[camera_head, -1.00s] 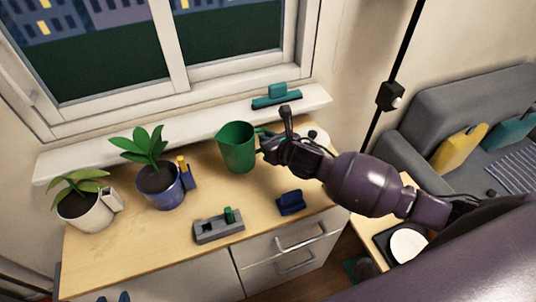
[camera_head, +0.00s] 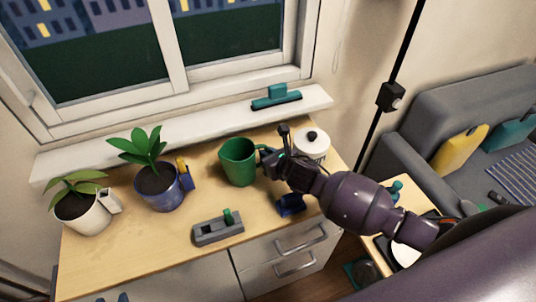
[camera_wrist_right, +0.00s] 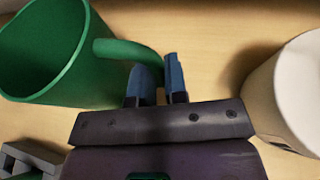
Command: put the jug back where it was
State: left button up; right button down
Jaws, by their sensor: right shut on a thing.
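The green jug (camera_head: 238,163) is upright over the wooden cabinet top (camera_head: 125,225), near the windowsill and right of the blue plant pot. I cannot tell whether its base touches the wood. My right gripper (camera_head: 270,157) comes in from the right and is shut on the jug's handle. In the right wrist view the jug (camera_wrist_right: 60,55) fills the upper left, and its handle (camera_wrist_right: 120,50) runs to the blue fingertips (camera_wrist_right: 160,75). The jug's inside looks empty. My left gripper is not in view.
A blue pot (camera_head: 162,190) and a white pot (camera_head: 85,212) with plants stand at left. A white lidded canister (camera_head: 312,147) stands close right of my gripper. A grey holder (camera_head: 217,229) and a dark blue object (camera_head: 291,204) lie in front. A teal squeegee (camera_head: 276,97) lies on the sill.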

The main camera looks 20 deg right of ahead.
jog(key=c, duration=1.1)
grip_release()
jog(key=shift+c, duration=0.2)
jog(key=shift+s+r, duration=0.1)
jog(key=v, duration=1.2)
jog(key=shift+p, duration=0.45)
